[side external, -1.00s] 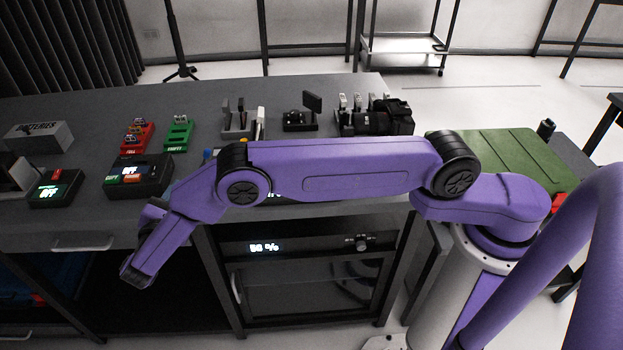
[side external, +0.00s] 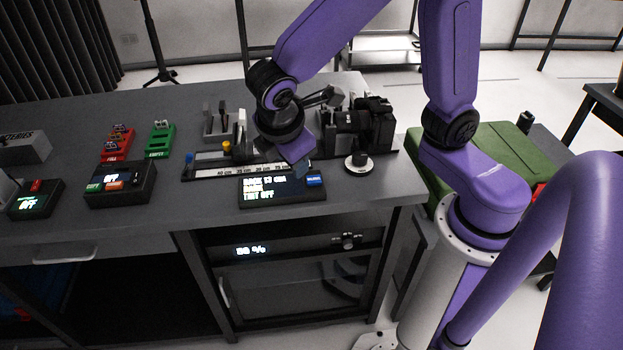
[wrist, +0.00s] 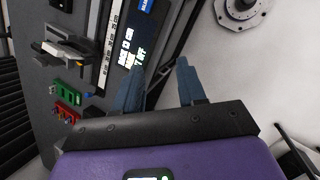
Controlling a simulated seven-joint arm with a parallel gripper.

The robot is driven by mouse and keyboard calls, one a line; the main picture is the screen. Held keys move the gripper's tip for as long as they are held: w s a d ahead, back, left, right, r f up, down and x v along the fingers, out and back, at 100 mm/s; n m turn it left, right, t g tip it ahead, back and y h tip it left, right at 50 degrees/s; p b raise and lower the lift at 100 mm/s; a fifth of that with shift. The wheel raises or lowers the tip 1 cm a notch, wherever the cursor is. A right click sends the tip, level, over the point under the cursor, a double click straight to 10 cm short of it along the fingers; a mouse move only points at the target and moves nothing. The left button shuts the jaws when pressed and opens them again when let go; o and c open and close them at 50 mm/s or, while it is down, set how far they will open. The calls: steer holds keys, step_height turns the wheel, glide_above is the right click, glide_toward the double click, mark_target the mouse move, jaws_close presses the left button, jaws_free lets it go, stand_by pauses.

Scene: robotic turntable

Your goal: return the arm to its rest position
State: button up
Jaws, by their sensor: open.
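My purple arm is folded up, with its elbow out of the top of the side external view and its wrist bent down over the bench (side external: 120,210). My gripper (side external: 303,168) points down just above and behind a black display box (side external: 283,190); its fingers are small and partly hidden there. In the wrist view, my gripper (wrist: 160,66) has its two blue-grey fingers apart with nothing between them. The lit display (wrist: 128,50) lies beyond the left finger in that view.
A black camera (side external: 355,125) and a round dial (side external: 359,162) stand right of the gripper. A ruled rail (side external: 225,170) lies to its left. Red (side external: 117,143) and green (side external: 160,140) battery holders and a control box (side external: 120,184) sit farther left. A green case (side external: 490,150) is at right.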

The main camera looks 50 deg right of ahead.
steer(key=s+d+m+g+y, duration=0.1)
steer(key=s+d, duration=0.3)
steer(key=s, duration=0.4)
steer(key=s+d+m+g+y, duration=0.1)
steer(key=s+d+y, duration=0.2)
steer(key=s, duration=0.4)
steer(key=shift+s+d+r+m+y, duration=0.2)
steer(key=shift+s+d+m+y, duration=0.15)
steer(key=shift+d, duration=0.45)
